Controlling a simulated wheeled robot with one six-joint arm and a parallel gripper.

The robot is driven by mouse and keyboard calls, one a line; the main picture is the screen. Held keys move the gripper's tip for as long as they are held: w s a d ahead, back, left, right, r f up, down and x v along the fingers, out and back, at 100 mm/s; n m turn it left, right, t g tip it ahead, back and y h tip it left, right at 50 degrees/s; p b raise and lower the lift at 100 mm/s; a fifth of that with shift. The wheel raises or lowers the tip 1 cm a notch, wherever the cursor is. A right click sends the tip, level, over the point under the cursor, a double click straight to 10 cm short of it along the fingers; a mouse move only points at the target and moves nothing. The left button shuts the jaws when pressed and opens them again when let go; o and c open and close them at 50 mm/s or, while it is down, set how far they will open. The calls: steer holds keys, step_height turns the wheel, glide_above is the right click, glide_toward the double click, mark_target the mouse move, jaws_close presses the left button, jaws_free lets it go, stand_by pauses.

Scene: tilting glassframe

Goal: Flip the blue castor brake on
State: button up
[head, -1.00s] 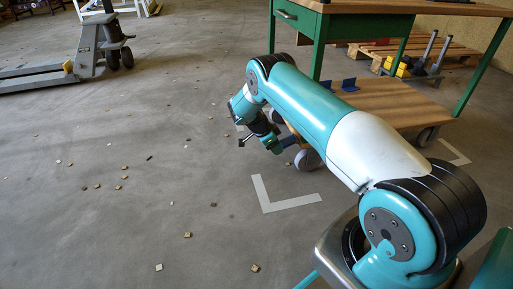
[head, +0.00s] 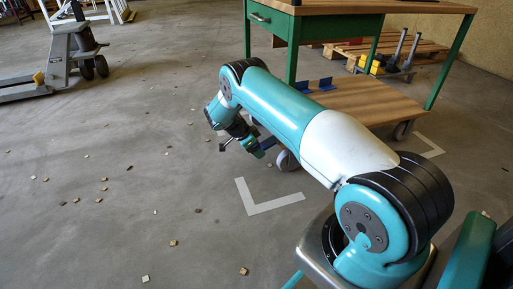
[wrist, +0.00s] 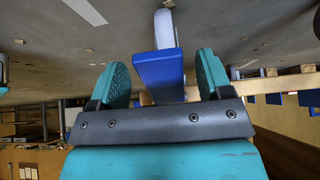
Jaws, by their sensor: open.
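The blue castor brake (wrist: 158,76) shows in the wrist view as a flat blue tab in front of a pale grey wheel (wrist: 163,28). It lies between the two teal fingers of my gripper (wrist: 158,82). The fingers are apart, with a visible gap on each side of the tab. In the head view my gripper (head: 241,145) is low, beside the near castor wheel (head: 287,160) of the wooden-decked cart (head: 365,103). The brake is mostly hidden there behind my gripper, and its tilt is hard to tell.
A pallet truck (head: 60,55) stands at the far left. White floor tape (head: 262,205) and scattered small chips mark the floor. The floor left of my arm is otherwise clear.

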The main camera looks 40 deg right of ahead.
steer(key=p+v, duration=0.7)
steer(key=v, duration=1)
steer(key=shift+p, duration=0.35)
steer(key=shift+a, duration=0.1)
steer(key=s+a+r+n+t+y+p, duration=0.1)
steer(key=s+a+r+n+y+p, duration=0.15)
steer(key=a+r+n, duration=0.5)
steer(key=s+a+r+n+t+y+p, duration=0.1)
steer(key=s+a+r+n, duration=0.25)
steer(key=r, duration=0.75)
steer(key=s+a+r+n+t+y+p, duration=0.1)
steer(key=s+a+r+n+p, duration=0.1)
steer(key=a+r+n, duration=0.5)
steer(key=s+a+r+n+y+p, duration=0.2)
steer(key=s+a+r+n, duration=0.25)
steer(key=s, duration=0.55)
steer(key=s+a+r+n+y+p, duration=0.25)
steer(key=s+r, duration=0.35)
steer(key=s, duration=0.3)
steer(key=s+a+r+n+y+p, duration=0.15)
steer(key=s+a+r+n, duration=0.3)
steer(key=s, duration=0.55)
step_height(320, 180, up, 37)
steer(key=p, duration=3.7)
steer(key=shift+w+d+r, duration=0.15)
steer(key=shift+d, duration=0.15)
